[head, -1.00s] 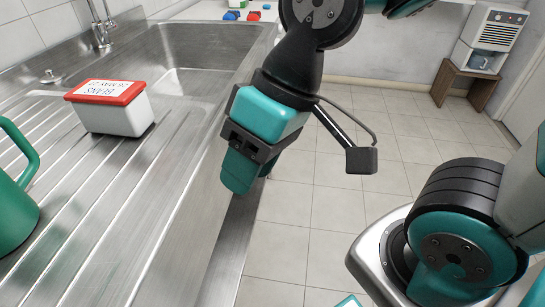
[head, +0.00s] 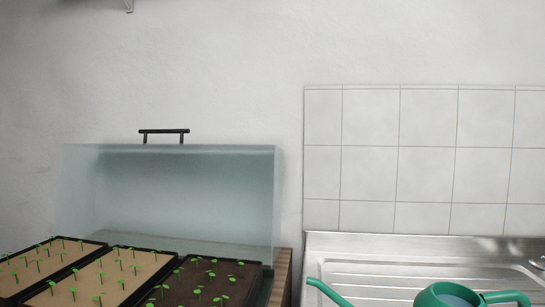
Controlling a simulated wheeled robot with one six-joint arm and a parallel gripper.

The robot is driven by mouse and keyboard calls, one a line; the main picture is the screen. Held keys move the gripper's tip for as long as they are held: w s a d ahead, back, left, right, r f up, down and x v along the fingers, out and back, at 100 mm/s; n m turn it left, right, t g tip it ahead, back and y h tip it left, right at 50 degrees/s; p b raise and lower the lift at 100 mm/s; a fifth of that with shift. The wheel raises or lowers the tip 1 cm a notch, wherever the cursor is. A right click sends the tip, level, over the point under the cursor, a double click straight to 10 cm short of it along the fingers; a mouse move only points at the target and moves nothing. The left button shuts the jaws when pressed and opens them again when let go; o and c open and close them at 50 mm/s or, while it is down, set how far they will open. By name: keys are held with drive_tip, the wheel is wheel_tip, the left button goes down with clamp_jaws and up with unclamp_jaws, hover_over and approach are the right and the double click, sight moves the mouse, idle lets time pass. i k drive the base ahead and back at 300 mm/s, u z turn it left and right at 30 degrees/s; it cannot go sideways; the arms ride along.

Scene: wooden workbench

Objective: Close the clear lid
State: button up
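The clear lid (head: 185,195) is a see-through, bluish box cover with a black bar handle (head: 164,131) on its upper edge. In the head view it stands raised, tilted up behind the seed trays, near the wall. Below and in front of it are black seed trays with green seedlings: one with dark soil (head: 205,285) and others with tan soil (head: 115,277). The lower front of the trays is cut off by the frame. My gripper is not in view now.
A green watering can (head: 447,297) stands on the steel draining board (head: 385,272) to the right, its spout pointing towards the trays. A wooden edge (head: 280,275) lies between them. White tiles (head: 400,140) cover the wall above the sink.

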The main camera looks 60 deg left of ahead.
sight(278, 183)
drive_tip(key=u, duration=0.5)
drive_tip(key=k, duration=1.2)
drive_tip(key=u, duration=0.85)
drive_tip(key=i, duration=1)
drive_tip(key=u, duration=0.75)
